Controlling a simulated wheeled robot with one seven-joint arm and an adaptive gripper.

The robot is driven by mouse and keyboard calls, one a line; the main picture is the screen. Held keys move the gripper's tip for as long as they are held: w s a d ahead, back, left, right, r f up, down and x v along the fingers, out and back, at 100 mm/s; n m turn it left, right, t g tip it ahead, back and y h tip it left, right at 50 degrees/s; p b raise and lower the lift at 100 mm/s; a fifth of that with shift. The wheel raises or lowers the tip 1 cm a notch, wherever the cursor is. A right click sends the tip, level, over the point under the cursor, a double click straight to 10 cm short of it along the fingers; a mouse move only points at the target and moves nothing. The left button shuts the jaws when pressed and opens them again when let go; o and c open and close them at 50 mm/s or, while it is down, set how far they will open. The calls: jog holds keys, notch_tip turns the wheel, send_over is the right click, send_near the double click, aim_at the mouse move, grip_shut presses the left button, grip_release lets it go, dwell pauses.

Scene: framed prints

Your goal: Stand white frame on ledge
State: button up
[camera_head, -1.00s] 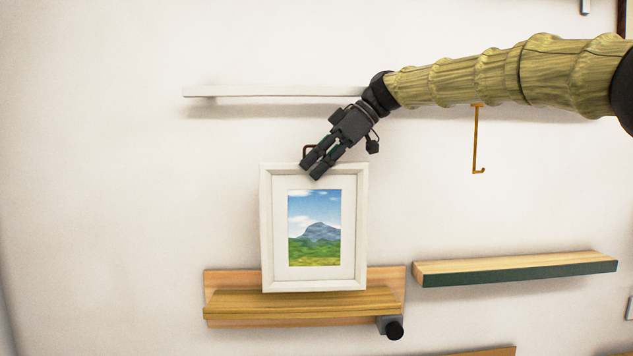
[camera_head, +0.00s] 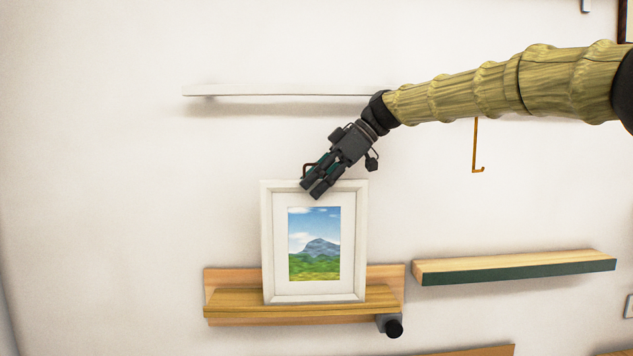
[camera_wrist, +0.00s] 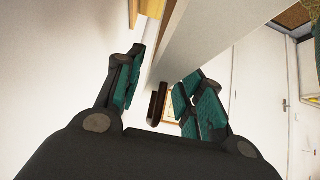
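The white frame (camera_head: 268,240), with a mountain landscape print, is upright at the wooden ledge (camera_head: 385,297). Its lower edge overlaps the ledge's shelf in the head view; I cannot tell whether it touches. In the wrist view the frame's white edge (camera_wrist: 205,40) runs between the fingers of my gripper (camera_wrist: 160,85). A brown hanger loop (camera_wrist: 157,103) shows close by. One fingertip hides part of the frame's front.
A white shelf (camera_head: 280,91) is on the wall above. A wooden shelf with a green front (camera_head: 520,268) is at the right, and a brass hook (camera_head: 475,148) hangs above it. A dark knob (camera_head: 393,328) sits under the ledge's right end. The wall left of the frame is clear.

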aim_at(368, 181)
jog(key=shift+r, duration=0.15)
jog(key=shift+d+r, duration=0.1)
jog(key=shift+d, duration=0.1)
jog(key=d, duration=0.4)
jog(key=d+b, duration=0.1)
jog(key=d, duration=0.7)
jog(key=shift+d+r+b, duration=0.25)
jog(key=shift+r+b, duration=0.05)
jog(key=shift+b, duration=0.05)
